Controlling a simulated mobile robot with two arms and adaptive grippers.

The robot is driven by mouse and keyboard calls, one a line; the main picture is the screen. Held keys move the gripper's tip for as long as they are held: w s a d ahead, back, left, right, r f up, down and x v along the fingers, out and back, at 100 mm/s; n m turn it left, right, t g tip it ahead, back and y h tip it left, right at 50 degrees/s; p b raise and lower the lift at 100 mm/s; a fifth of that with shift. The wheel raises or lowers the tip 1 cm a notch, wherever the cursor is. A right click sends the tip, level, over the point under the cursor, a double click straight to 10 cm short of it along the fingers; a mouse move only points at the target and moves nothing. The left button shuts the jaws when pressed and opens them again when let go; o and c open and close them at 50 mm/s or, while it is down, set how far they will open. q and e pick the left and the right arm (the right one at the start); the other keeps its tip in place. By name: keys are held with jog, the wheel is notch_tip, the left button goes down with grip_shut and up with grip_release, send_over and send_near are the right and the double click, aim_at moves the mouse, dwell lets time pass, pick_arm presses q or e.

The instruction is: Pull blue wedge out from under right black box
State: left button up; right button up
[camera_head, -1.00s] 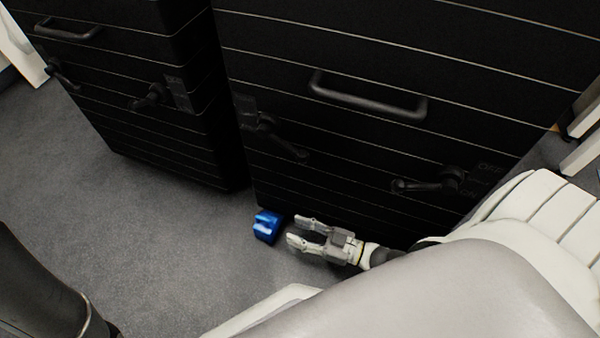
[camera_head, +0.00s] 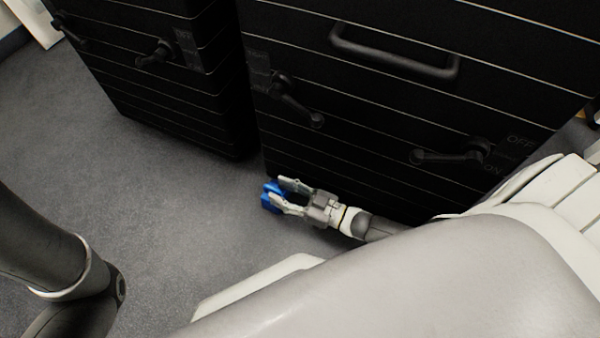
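The blue wedge (camera_head: 269,203) lies on the floor at the lower left front corner of the right black box (camera_head: 370,125). My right gripper (camera_head: 284,195) points left at it along the foot of the box. Its two fingers are spread, one on the far side and one on the near side of the wedge, and they hide part of it. I cannot tell whether the fingers touch it. My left arm shows at the lower left, but its gripper is out of view.
A left black box (camera_head: 165,75) stands beside the right one, with a narrow dark gap between them. The right box carries a handle (camera_head: 395,55) and levers (camera_head: 450,155) on its front. Grey carpet (camera_head: 160,200) is clear left of the wedge.

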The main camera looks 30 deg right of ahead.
aim_at(273, 187)
jog(key=shift+b+x, duration=0.5)
jog(key=shift+x, duration=1.2)
jog(key=shift+c, duration=0.4)
grip_shut()
